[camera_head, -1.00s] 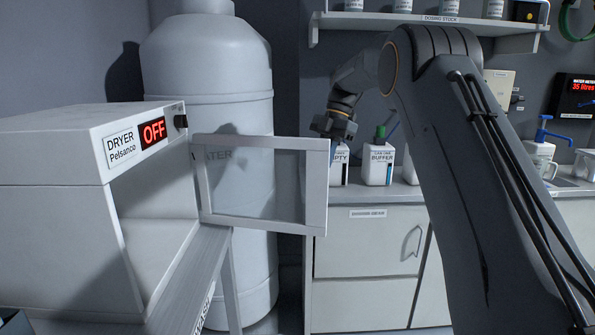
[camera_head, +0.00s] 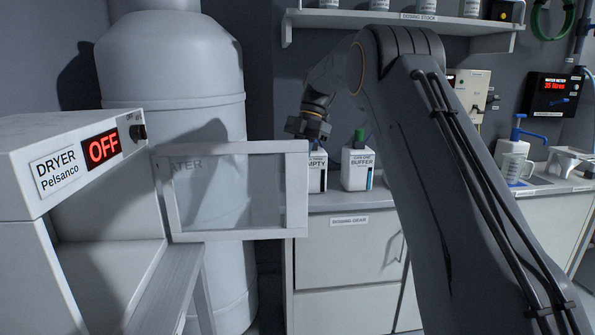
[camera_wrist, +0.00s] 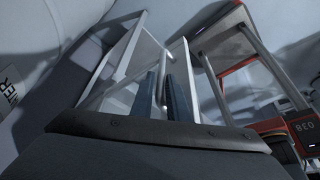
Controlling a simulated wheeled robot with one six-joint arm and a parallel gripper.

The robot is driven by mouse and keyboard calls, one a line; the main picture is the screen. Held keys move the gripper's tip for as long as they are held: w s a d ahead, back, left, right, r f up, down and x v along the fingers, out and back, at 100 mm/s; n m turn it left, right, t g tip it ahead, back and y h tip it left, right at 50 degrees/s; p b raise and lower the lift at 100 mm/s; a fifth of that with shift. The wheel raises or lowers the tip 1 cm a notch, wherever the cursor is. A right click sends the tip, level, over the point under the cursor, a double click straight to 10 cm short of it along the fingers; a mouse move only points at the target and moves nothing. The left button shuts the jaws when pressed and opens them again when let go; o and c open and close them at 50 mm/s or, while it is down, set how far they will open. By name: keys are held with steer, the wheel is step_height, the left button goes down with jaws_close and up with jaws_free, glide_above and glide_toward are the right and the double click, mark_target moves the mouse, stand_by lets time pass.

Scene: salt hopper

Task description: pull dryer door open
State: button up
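The dryer (camera_head: 85,225) stands at the left, its display reading OFF. Its door (camera_head: 298,195), a white frame with a clear pane, stands swung wide open to the right, and the dryer's front opening is exposed. My gripper (camera_head: 303,132) is at the top of the door's free edge; its fingertips are hidden there. In the wrist view two dark fingers (camera_wrist: 162,92) show close together with a narrow gap, and pale frame bars, likely the door (camera_wrist: 206,82), lie beyond and beside them. Whether they grip the frame is unclear.
A large white tank (camera_head: 190,75) stands behind the door. A grey bench (camera_head: 182,282) runs below the dryer's opening. A counter (camera_head: 345,203) with a buffer bottle (camera_head: 356,168) and other bottles stands behind my gripper, under a shelf (camera_head: 395,22).

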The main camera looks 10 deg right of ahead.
steer(key=shift+a, duration=0.3)
steer(key=shift+d+r, duration=0.1)
steer(key=shift+r, duration=0.05)
steer(key=b+v, duration=0.1)
steer(key=v, duration=0.6)
steer(key=shift+d+r, duration=0.25)
